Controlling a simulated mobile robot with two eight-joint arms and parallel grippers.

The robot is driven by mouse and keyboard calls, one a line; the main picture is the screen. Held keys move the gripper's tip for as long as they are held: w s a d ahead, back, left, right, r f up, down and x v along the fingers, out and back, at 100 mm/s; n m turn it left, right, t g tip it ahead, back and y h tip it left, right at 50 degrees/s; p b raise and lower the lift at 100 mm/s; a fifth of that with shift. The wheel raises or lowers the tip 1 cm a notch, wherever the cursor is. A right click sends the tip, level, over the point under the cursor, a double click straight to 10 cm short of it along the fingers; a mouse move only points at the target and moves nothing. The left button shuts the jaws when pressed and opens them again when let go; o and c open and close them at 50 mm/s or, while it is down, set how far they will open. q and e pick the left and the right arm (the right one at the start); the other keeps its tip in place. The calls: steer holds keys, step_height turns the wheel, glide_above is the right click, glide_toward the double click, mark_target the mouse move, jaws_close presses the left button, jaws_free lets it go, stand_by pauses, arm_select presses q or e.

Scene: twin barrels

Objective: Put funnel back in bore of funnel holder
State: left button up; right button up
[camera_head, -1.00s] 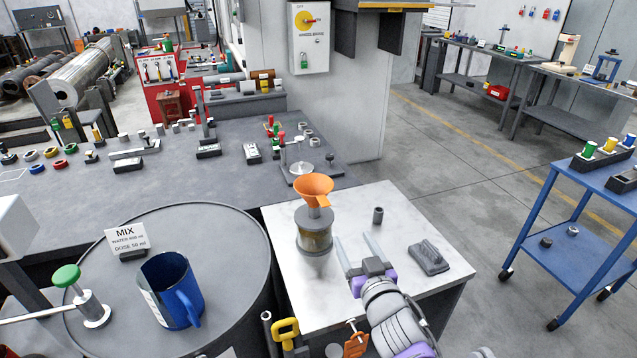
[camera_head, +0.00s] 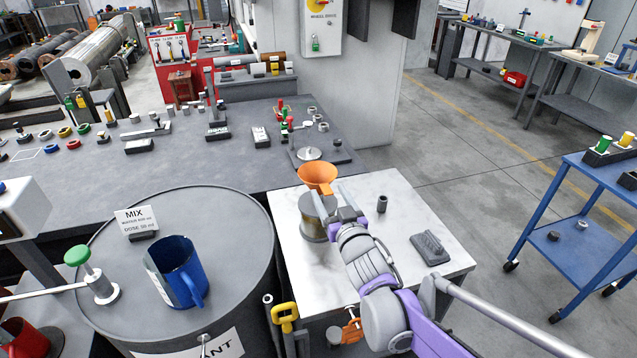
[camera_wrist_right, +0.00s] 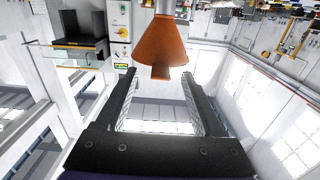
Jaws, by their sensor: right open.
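The orange funnel (camera_head: 317,177) is upright on top of a grey jar-like vessel (camera_head: 313,228) on the white-topped table. My right gripper (camera_head: 328,190) is open and empty, with its fingers pointing at the funnel from the near right side. In the right wrist view the funnel (camera_wrist_right: 160,45) appears inverted; its small tab (camera_wrist_right: 160,72) is about between the open fingertips, and I see no grip on it. A small dark hollow cylinder (camera_head: 382,204) stands on the table to the right; I cannot tell whether it is the funnel holder. My left gripper is not in view.
A large grey drum (camera_head: 235,225) with a blue jug (camera_head: 177,272), a MIX sign (camera_head: 136,220) and a green-knobbed pump (camera_head: 77,255) stands left. A dark grey block (camera_head: 430,248) lies on the table's right. A grey bench (camera_head: 190,170) with several small parts is behind.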

mark_target(320, 192)
steer(key=x, duration=0.3)
steer(key=shift+s+f, duration=0.1)
jaws_close()
